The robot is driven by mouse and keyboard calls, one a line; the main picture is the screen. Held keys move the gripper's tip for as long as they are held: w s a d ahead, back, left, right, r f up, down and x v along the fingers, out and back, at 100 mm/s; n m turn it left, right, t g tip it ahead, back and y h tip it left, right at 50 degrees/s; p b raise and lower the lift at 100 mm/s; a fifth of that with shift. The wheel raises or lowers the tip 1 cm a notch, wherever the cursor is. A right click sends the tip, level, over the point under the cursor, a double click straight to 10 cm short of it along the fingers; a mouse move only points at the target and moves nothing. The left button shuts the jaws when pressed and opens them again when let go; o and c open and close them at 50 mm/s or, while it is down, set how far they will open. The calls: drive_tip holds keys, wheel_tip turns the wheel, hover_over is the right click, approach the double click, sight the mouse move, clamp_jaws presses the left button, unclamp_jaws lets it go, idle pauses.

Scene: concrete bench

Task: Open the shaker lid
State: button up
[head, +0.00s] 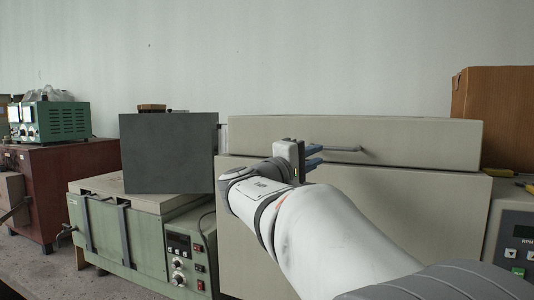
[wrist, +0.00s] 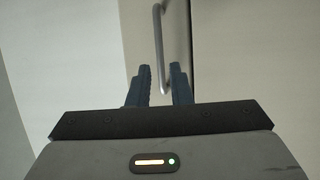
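The shaker is a large beige box (head: 255,225) with a beige lid (head: 400,132) lying level on top, a narrow seam between them. A grey bar handle (head: 345,149) runs along the lid's front; it also shows in the wrist view (wrist: 158,45). My gripper (head: 315,155) is at the left part of the handle, its blue fingers apart. In the wrist view my gripper (wrist: 162,70) has the near end of the handle between its two fingers, with gaps on both sides. I cannot tell how deep the bar sits between them. My arm hides part of the shaker front.
A control panel (head: 515,235) is at the right edge. A cardboard box (head: 495,115) and yellow-handled tools (head: 500,172) are at the right. A dark grey box (head: 168,153) stands on a green device (head: 135,235) at the left. Wall space above the lid is clear.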

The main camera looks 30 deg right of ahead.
sight(330, 149)
drive_tip(key=p+x, duration=0.2)
drive_tip(key=x, duration=0.5)
drive_tip(key=shift+d, duration=0.2)
clamp_jaws()
drive_tip(key=shift+r, duration=0.1)
